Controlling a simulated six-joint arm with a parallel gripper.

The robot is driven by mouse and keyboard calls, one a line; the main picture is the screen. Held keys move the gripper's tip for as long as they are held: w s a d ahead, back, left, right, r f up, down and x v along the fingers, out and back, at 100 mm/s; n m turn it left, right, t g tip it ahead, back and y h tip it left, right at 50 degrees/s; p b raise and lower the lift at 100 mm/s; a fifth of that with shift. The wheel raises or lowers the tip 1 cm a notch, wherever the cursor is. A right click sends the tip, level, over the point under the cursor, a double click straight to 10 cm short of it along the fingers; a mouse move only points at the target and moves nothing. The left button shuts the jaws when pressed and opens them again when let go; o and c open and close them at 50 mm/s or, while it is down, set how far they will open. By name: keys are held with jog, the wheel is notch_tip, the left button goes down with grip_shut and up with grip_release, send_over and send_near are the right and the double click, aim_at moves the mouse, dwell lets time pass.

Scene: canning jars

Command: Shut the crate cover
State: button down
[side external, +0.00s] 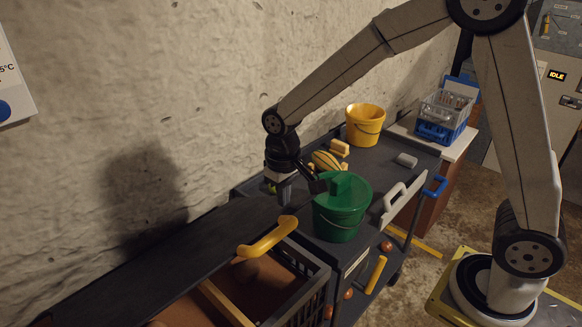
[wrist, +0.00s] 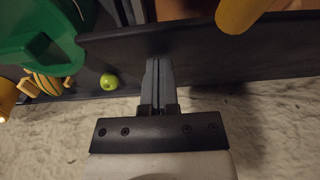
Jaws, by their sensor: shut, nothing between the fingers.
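The dark grey crate (side external: 318,283) stands at the bottom of the side external view, with its brown inside showing through the open top. A long dark panel (side external: 195,245), which looks like its cover, stands raised along the wall side; it also crosses the wrist view (wrist: 230,55). A yellow handle (side external: 267,238) is at the crate's far end, and its orange-yellow end shows in the wrist view (wrist: 238,12). My gripper (side external: 284,198) is shut and empty, pointing down near the panel's far end. In the wrist view the closed fingers (wrist: 158,68) overlap the panel; contact cannot be told.
A green apple (wrist: 109,82) lies near the panel. The rough wall is close by.

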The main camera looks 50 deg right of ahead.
aim_at(293, 206)
jog(key=shift+s+f, duration=0.7)
jog(key=shift+f, duration=0.3)
jog(key=shift+s+f, duration=0.65)
jog(key=shift+f, duration=0.35)
jog(key=shift+f, duration=0.1)
jog(key=shift+s+f, duration=0.35)
jog(key=shift+f, duration=0.4)
jog(key=shift+s+f, duration=0.35)
jog(key=shift+f, duration=0.4)
jog(key=shift+s+f, duration=0.35)
jog(key=shift+f, duration=0.5)
jog(key=shift+s+f, duration=0.25)
jog(key=shift+f, duration=0.5)
jog(key=shift+s+f, duration=0.2)
jog(key=shift+f, duration=0.6)
jog(key=shift+s+f, duration=0.25)
jog(key=shift+f, duration=0.65)
